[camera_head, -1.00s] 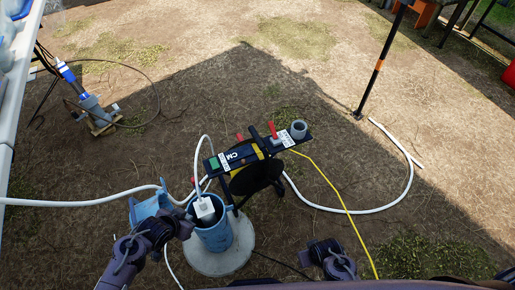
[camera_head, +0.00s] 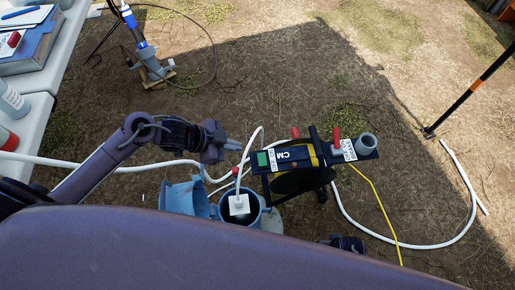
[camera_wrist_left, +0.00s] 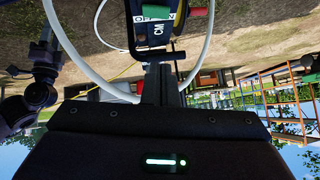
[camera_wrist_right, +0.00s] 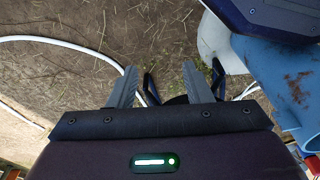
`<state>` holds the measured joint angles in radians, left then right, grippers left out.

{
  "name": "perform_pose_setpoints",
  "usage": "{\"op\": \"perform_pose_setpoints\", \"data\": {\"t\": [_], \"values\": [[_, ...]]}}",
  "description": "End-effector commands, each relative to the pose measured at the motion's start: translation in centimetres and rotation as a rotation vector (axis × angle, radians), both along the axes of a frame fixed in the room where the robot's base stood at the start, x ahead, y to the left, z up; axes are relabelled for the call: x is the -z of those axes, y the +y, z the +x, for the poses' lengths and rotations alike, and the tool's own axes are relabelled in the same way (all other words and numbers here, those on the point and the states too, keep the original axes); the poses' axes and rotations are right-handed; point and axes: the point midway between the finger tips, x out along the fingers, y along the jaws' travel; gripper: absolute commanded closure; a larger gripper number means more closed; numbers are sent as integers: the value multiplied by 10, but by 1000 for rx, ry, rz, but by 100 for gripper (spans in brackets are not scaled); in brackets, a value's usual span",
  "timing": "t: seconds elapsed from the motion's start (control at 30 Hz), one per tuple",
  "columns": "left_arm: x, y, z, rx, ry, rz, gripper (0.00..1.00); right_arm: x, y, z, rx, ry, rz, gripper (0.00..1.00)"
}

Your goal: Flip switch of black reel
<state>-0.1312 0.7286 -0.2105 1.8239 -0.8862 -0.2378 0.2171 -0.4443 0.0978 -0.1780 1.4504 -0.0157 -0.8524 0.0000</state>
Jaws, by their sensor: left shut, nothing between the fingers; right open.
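The black reel (camera_head: 318,180) stands right of centre in the head view. Its top plate carries a green patch (camera_head: 262,159), a CM label, red levers (camera_head: 337,138) and a grey cup-like fitting (camera_head: 366,143). My left gripper (camera_head: 237,146) is shut and empty, just left of the plate's green end and apart from it. In the left wrist view the shut fingers (camera_wrist_left: 158,80) point toward the plate (camera_wrist_left: 152,45) and its green part (camera_wrist_left: 199,12). My right gripper (camera_wrist_right: 160,84) is open and empty, low beside the reel; in the head view my body mostly hides it.
A blue well pipe (camera_head: 262,212) with a white block (camera_head: 239,204) in its mouth stands left of the reel. White hose (camera_head: 110,167) and yellow cable (camera_head: 380,205) run over the ground. White tables (camera_head: 40,120) stand left; a dark pole (camera_head: 470,90) stands right.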

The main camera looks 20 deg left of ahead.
Motion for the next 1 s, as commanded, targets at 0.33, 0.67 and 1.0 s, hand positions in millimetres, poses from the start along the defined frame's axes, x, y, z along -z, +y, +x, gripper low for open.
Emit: {"op": "perform_pose_setpoints", "data": {"t": [0.33, 0.67, 1.0], "values": [[10, -8, 6, -5, 0, -2, 100, -7, 2, 4, -3, 1, 2, 55], [58, -49, 33, -4, 0, -3, 100, -50, 14, 16, -25, 13, 10, 55], [102, -58, 46, -5, 0, 1, 100, -98, 20, 18, -44, 31, 10, 55]]}}
